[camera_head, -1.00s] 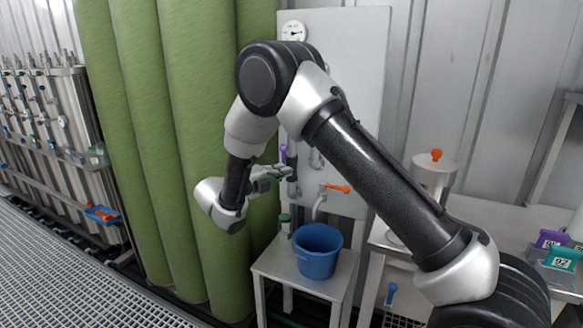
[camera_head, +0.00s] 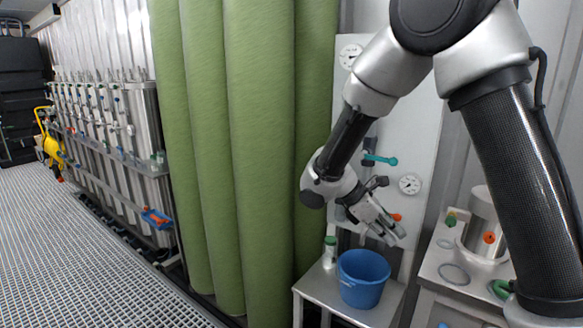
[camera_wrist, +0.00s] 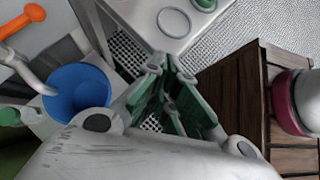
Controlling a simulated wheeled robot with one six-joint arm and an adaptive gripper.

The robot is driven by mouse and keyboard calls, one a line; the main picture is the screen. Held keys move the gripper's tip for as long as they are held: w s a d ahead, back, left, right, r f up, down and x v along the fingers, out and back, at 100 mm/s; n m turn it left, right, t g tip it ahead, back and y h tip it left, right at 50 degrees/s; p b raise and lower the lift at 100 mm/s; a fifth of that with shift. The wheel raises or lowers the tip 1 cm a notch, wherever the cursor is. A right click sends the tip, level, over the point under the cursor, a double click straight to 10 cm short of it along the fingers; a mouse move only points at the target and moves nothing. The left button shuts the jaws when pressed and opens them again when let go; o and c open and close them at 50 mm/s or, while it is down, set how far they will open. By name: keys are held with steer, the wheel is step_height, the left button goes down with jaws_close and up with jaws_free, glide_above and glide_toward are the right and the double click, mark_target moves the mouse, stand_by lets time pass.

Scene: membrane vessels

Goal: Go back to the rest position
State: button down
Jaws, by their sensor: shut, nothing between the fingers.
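My gripper (camera_head: 388,232) is at the end of my arm in the head view, above and a little right of the blue bucket (camera_head: 363,279). It points down and to the right and holds nothing. In the wrist view its green-padded fingers (camera_wrist: 172,88) are close together, with grating and the corner of a white table behind them. The bucket also shows at the left of the wrist view (camera_wrist: 76,92). My gripper is apart from the bucket and the panel.
The bucket and a green-capped bottle (camera_head: 330,250) stand on a small white table (camera_head: 318,292). A panel (camera_head: 425,130) with gauges and valves is behind. Green columns (camera_head: 260,150) stand left. A wooden piece (camera_wrist: 238,100) shows in the wrist view. The grating floor (camera_head: 90,250) is open at left.

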steer(key=s+d+r+m+t+y, duration=0.2)
steer(key=s+d+r+m+y, duration=0.2)
steer(key=s+r+m, duration=0.3)
steer(key=s+d+r+m+t+y, duration=0.3)
steer(key=s+d+r+m+y, duration=0.2)
steer(key=s+m, duration=0.5)
steer(key=s+d+r, duration=0.2)
steer(key=s+r, duration=0.1)
steer(key=shift+d, duration=0.25)
